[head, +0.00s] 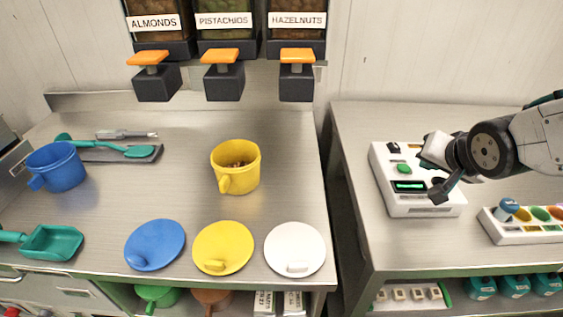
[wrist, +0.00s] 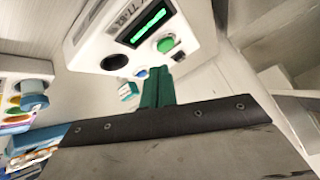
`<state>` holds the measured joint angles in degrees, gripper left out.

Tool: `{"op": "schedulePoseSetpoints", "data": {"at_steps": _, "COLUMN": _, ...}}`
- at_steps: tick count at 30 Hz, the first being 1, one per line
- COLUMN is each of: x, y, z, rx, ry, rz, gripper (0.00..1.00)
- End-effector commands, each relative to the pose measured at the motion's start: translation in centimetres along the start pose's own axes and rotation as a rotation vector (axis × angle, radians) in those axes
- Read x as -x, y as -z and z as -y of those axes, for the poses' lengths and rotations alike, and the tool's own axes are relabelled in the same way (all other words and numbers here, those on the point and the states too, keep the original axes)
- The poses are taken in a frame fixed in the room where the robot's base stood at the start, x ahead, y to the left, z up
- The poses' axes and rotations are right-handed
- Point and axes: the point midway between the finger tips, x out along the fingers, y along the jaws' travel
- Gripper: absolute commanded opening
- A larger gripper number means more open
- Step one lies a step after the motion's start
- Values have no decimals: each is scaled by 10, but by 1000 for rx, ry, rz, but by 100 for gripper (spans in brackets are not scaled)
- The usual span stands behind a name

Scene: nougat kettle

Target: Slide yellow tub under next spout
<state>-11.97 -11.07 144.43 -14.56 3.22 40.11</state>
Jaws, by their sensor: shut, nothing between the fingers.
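The yellow tub (head: 224,160) stands upright on the steel counter, its handle toward the front, with brown bits inside. In the head view it lines up roughly with the pistachios spout (head: 223,82), slightly to its right. The hazelnuts spout (head: 296,82) is farther right and the almonds spout (head: 156,83) farther left. I cannot tell exactly which spout is above the tub. My gripper is over the right-hand table, far from the tub. In the wrist view its green fingers (wrist: 157,82) are shut and empty, near the white device (wrist: 128,32) with a green display.
Blue (head: 155,244), yellow (head: 222,248) and white (head: 295,249) lids lie along the counter's front. A blue tub (head: 56,166) and a green scoop (head: 52,243) are at left. A gap separates the counter from the right-hand table (head: 390,239). Counter around the yellow tub is clear.

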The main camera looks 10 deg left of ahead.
Motion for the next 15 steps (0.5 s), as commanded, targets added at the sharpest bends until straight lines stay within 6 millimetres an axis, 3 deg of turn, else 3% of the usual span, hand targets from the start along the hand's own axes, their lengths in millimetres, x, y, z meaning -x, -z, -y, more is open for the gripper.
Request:
{"op": "schedulePoseSetpoints", "data": {"at_steps": 1, "x": -25, "y": -6, "z": 21, "rx": -26, "ry": 74, "rz": -18, "gripper": 0}}
{"op": "schedulePoseSetpoints", "data": {"at_steps": 6, "x": -78, "y": -33, "z": 104, "rx": -180, "ry": 417, "rz": -47, "gripper": 0}}
{"op": "schedulePoseSetpoints", "data": {"at_steps": 12, "x": -95, "y": -97, "z": 183, "rx": -412, "ry": 819, "rz": 101, "gripper": 0}}
{"op": "schedulePoseSetpoints", "data": {"at_steps": 15, "x": -91, "y": -124, "z": 203, "rx": -514, "ry": 961, "rz": 200, "gripper": 0}}
